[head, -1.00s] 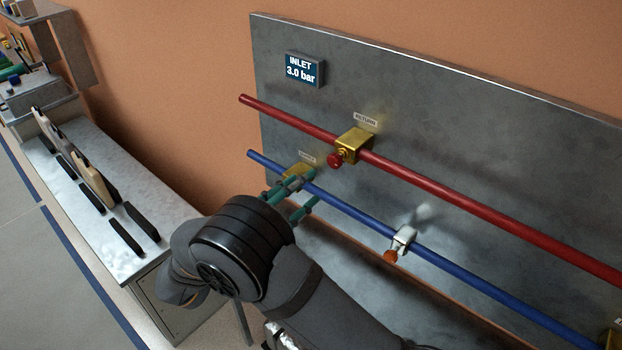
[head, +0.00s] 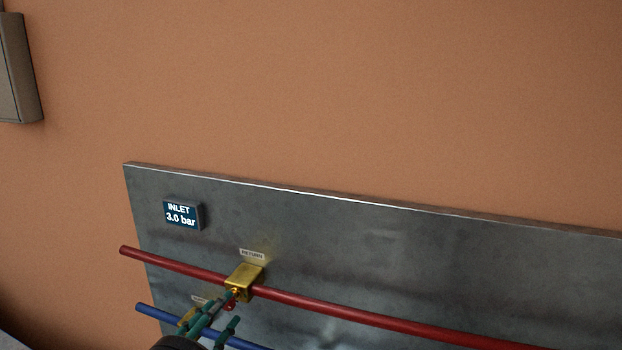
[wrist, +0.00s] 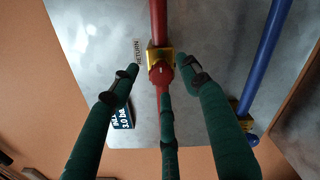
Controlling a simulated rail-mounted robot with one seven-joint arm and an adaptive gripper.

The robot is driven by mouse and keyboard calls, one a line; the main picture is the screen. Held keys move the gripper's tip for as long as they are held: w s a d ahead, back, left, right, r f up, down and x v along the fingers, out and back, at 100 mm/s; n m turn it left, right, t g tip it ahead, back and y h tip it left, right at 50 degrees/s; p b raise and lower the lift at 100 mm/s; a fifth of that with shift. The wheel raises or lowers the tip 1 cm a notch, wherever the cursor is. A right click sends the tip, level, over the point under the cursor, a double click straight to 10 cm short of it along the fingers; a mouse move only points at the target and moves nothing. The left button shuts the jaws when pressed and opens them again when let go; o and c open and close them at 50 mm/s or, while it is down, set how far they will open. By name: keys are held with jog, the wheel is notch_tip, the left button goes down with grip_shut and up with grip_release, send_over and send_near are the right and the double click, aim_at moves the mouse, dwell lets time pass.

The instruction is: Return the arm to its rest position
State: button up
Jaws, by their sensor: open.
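My gripper (head: 218,322) is at the lower left of the head view, in front of the pipe panel, with its green fingers near the brass RETURN valve (head: 246,281). In the wrist view my gripper (wrist: 158,80) has its fingers spread, with nothing held between them. The RETURN valve's red knob (wrist: 161,74) shows between and beyond the fingers. In the head view the fingers partly cover this knob, and I cannot tell whether they touch it. Most of my arm is outside the head view.
The grey panel (head: 400,255) carries a red pipe (head: 350,308) and a blue pipe (head: 155,314). An INLET display (head: 181,214) reads 3.0 bar. A brass SUPPLY valve (head: 186,318) is partly hidden behind my fingers.

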aim_at(226, 305)
jog(key=shift+x, duration=1.55)
jog(key=shift+s+a, duration=0.1)
jog(key=shift+s, duration=0.05)
